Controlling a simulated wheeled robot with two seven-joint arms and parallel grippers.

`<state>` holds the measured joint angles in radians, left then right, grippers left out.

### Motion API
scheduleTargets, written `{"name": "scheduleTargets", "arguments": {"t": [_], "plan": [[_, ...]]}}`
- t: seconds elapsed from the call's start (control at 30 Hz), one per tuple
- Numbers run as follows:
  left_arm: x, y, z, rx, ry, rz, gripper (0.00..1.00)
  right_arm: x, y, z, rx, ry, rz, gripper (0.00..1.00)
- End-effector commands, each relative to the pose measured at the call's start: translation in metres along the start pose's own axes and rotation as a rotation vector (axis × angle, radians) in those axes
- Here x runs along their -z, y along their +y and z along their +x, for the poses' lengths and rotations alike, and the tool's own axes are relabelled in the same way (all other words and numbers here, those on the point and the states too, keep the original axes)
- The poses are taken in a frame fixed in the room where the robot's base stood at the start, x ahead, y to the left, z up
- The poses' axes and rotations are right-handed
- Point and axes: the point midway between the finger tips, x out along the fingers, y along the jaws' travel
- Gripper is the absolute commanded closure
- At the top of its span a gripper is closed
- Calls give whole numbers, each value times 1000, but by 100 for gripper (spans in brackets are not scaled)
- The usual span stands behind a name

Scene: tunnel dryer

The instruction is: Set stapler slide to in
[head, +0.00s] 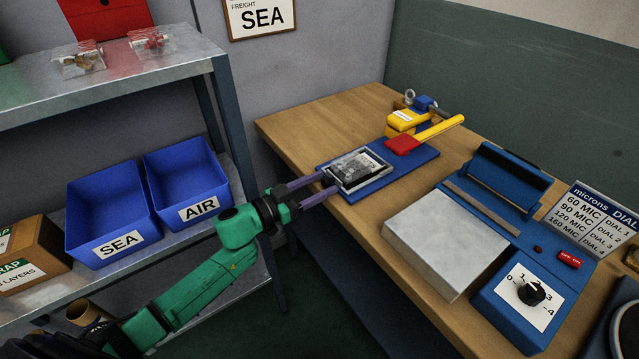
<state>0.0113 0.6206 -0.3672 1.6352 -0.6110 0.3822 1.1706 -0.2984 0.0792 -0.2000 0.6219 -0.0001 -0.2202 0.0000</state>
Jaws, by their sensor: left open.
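The stapler (407,118), yellow with a blue top, stands at the back of a blue base board (414,163) on the wooden bench. My right gripper is not in view.
A blue sealer with a pale plate (445,243) and a dial (531,292) stands to the right on the bench. Blue bins marked SEA (119,240) and AIR (199,208) stand on the shelf at left.

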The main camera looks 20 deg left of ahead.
Motion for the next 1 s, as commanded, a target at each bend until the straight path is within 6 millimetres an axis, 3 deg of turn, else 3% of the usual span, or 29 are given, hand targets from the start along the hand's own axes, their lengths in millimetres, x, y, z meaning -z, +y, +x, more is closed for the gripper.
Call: {"name": "scheduleTargets", "arguments": {"t": [0.2,0.23,0.37,0.4,1.0], "plan": [[0,0,2,0,0,0,40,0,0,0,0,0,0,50],[0,0,2,0,0,0,43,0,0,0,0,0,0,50],[0,0,1,0,0,0,93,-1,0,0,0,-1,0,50],[0,0,1,0,0,0,100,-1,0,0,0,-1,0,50],[0,0,1,0,0,1,100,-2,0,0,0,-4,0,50]]}}
